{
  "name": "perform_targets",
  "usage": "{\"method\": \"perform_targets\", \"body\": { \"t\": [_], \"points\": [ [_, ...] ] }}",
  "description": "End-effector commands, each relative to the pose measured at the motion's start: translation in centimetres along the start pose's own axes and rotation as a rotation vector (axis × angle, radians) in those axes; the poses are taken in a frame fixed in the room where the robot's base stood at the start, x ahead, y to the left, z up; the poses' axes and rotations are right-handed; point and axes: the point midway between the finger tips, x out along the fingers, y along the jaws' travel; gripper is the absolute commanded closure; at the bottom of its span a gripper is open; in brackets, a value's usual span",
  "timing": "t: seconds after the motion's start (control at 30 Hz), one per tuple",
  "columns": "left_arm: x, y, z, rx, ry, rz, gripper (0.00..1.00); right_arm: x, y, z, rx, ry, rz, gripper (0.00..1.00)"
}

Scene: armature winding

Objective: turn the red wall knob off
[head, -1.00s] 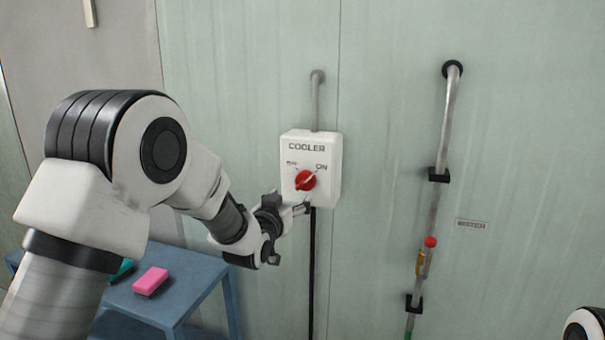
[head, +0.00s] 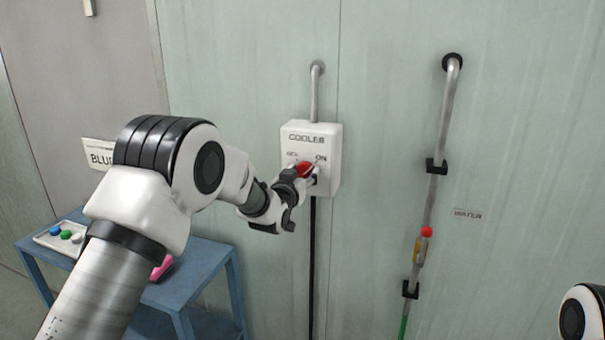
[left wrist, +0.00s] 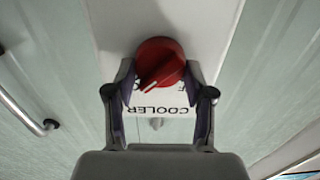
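The red knob (head: 304,168) is on the front of a white wall box labelled COOLER (head: 329,150). In the left wrist view the knob (left wrist: 160,60) shows a white pointer line towards the ON label. My left gripper (head: 307,174) is at the knob, partly covering it in the head view. In the left wrist view the open fingers of the left gripper (left wrist: 160,75) stand on either side of the knob, with small gaps visible. Whether the tips touch it is unclear. My right gripper is not in view.
A grey conduit (head: 316,95) rises above the box and a black cable (head: 313,260) hangs below. A pipe with a red-topped valve (head: 425,240) runs down the wall at right. A blue table (head: 205,265) stands below my left arm, holding a tray (head: 45,238) and a pink block (head: 163,267).

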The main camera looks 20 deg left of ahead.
Motion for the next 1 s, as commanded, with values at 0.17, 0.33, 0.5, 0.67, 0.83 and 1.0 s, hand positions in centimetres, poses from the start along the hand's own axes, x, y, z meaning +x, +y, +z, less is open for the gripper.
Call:
{"method": "perform_targets", "body": {
  "t": [0.17, 0.33, 0.5, 0.67, 0.83, 1.0],
  "points": [
    [0.0, 0.1, -0.1, -0.001, 0.002, 0.001, 0.81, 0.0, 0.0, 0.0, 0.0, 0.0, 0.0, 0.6],
    [0.0, 0.0, 0.0, -0.023, 0.002, 0.001, 0.81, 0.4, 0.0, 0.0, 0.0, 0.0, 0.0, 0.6],
    [0.0, 0.0, 0.1, -0.087, 0.004, 0.001, 0.81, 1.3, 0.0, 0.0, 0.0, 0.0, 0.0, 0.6],
    [0.0, -0.1, 0.3, -0.19, 0.004, 0.001, 0.81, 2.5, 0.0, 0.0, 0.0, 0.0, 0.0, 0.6],
    [0.0, -0.2, 0.3, -0.337, 0.005, 0.001, 0.81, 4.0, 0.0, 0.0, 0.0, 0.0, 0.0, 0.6],
    [0.0, -0.3, 0.2, -0.498, 0.006, 0.002, 0.81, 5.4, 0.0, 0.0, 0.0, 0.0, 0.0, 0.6]
  ]
}}
